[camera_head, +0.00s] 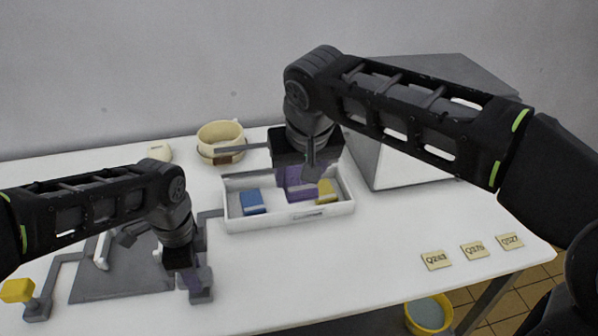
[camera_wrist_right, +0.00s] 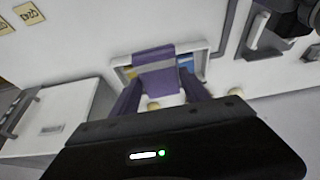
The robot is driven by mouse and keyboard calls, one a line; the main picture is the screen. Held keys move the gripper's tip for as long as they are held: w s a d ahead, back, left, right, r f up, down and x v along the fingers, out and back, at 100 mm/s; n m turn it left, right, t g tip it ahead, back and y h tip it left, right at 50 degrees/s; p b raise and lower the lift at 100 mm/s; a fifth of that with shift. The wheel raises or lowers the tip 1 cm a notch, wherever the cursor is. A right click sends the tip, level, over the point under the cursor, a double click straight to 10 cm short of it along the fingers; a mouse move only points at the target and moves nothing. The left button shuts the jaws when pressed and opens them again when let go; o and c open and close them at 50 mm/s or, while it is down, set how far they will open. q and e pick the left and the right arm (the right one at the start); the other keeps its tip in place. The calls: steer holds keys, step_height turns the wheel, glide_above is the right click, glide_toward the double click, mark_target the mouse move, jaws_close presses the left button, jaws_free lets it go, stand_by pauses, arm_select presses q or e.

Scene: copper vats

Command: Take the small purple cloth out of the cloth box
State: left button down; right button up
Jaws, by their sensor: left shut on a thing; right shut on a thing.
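The cloth box (camera_head: 290,220) is a low white tray in the middle of the table. The purple cloth (camera_head: 300,193) shows at its middle, below my right gripper (camera_head: 303,176). In the right wrist view the purple cloth (camera_wrist_right: 155,72) lies between the fingers of my right gripper (camera_wrist_right: 160,88), which is shut on it. It overlaps the box's outline (camera_wrist_right: 203,48) there; I cannot tell whether it is clear of the box floor. My left gripper (camera_head: 190,280) is low at the front left, shut on a small grey piece (camera_head: 201,293), partly hidden by its fingers.
A blue cloth (camera_head: 252,201) and a yellow cloth (camera_head: 326,191) lie in the box. A cream pot (camera_head: 221,135) stands behind it, a large grey case (camera_head: 400,165) at right. A grey plate (camera_head: 125,280) lies left. Label tiles (camera_head: 436,260) lie front right. The front middle is clear.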

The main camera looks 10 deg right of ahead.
arm_select(q)
steer(key=shift+r, duration=0.4)
arm_select(e)
steer(key=shift+r, duration=0.35)
arm_select(q)
steer(key=shift+p, duration=0.3)
steer(key=c, duration=1)
jaws_free()
steer(key=shift+o, duration=0.2)
arm_select(e)
steer(key=shift+r, duration=0.25)
arm_select(q)
step_height(320, 180, up, 12)
